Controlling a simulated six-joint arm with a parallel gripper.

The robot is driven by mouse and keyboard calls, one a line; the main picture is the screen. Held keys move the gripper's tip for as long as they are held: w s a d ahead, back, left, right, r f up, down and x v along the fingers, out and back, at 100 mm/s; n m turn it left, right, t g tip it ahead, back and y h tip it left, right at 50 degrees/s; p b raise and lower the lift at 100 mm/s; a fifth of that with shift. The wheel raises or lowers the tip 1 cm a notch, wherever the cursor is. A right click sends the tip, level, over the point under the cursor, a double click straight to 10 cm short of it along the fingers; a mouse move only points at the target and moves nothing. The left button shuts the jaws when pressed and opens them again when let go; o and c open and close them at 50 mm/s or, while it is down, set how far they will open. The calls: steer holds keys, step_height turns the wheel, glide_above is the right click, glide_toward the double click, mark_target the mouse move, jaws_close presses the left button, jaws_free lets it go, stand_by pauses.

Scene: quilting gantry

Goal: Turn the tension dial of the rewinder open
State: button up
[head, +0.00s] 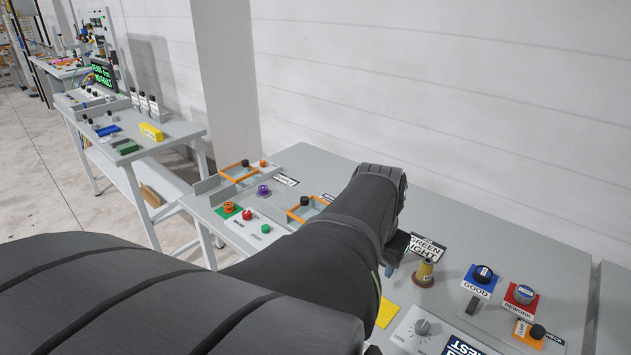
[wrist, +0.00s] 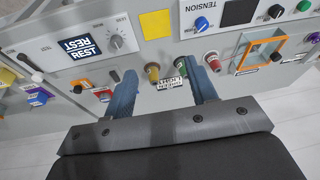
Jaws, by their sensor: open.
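In the wrist view a grey panel marked TENSION carries a blue knob (wrist: 202,24) at upper right. Which way it is turned is too small to read, and I cannot tell if it is the rewinder's dial. A grey dial with a printed scale (wrist: 115,42) is on another panel at upper left; it also shows in the head view (head: 422,327). My gripper (wrist: 158,69) is open, with nothing held between its blue fingers. It is apart from both dials. In the head view my arm hides most of it.
A yellow thread cone (wrist: 152,72) and a GREEN LIGHT label (wrist: 170,85) show between the fingers. A reddish cone (wrist: 212,60) stands close to the right finger. Blue and red plates with knobs, GOOD (head: 481,281) and REWORK (head: 520,298), stand at right in the head view.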

steer(key=w+a+f+m+g+y, duration=0.1)
steer(key=w+f+g, duration=0.15)
steer(key=w, duration=0.65)
steer(key=w+a+f+m+g, duration=0.1)
steer(key=w+f, duration=0.2)
steer(key=w, duration=0.5)
steer(key=shift+t, duration=0.25)
steer(key=f, duration=1.7)
steer(key=shift+w+a+f, duration=0.15)
steer(key=shift+a+f, duration=0.1)
steer(key=shift+f, duration=0.05)
steer(key=shift+c, duration=0.2)
steer(key=c, duration=0.9)
